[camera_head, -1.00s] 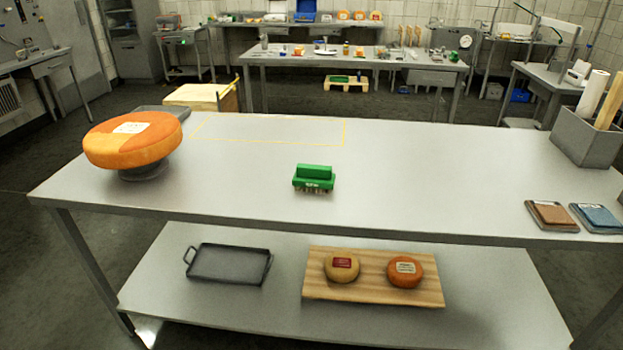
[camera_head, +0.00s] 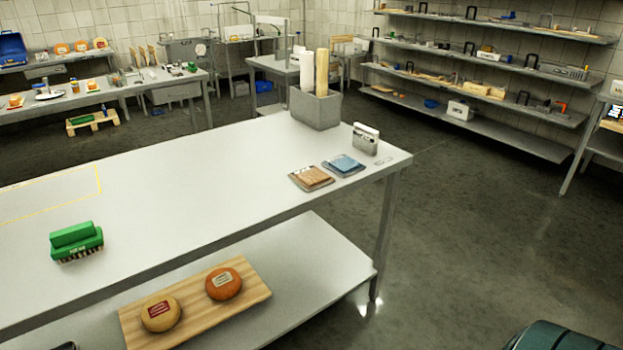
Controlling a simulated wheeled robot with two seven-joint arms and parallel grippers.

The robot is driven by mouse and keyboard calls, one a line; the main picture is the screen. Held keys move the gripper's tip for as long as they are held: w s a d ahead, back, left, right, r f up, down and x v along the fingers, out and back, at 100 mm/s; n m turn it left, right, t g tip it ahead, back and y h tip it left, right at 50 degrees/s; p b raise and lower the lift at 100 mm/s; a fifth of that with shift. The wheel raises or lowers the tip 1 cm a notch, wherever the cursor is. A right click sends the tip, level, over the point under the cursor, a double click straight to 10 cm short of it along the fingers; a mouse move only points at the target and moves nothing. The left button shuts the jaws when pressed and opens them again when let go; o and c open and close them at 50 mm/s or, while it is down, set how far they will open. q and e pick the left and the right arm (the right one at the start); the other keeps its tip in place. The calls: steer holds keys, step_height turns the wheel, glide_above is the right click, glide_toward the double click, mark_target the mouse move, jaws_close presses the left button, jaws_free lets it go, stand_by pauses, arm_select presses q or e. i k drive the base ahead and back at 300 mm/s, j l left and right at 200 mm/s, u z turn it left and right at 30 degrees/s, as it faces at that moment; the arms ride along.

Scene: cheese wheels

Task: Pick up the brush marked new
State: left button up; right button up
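A green brush (camera_head: 76,241) with dark bristles stands bristles down on the near left part of the steel table (camera_head: 190,180). It has a small pale marking on its front side, too small to read for sure. Another green item that may be a brush (camera_head: 88,118) lies on a low wooden stand under the back table. Neither of my grippers shows in the head view.
A grey bin with rolls (camera_head: 316,108), a small metal box (camera_head: 365,138), and brown (camera_head: 311,178) and blue (camera_head: 343,165) packets are at the table's right end. Two cheeses rest on a wooden board (camera_head: 198,300) on the lower shelf. Open floor lies right.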

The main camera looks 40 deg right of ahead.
mark_target(82, 239)
steer(key=i+l+u, duration=0.3)
steer(key=l, duration=0.25)
steer(key=i+l+u, duration=0.15)
steer(key=i+l, duration=0.15)
steer(key=i+l+u, duration=0.15)
steer(key=l, duration=0.25)
steer(key=i+l+u, duration=0.15)
steer(key=l, duration=0.2)
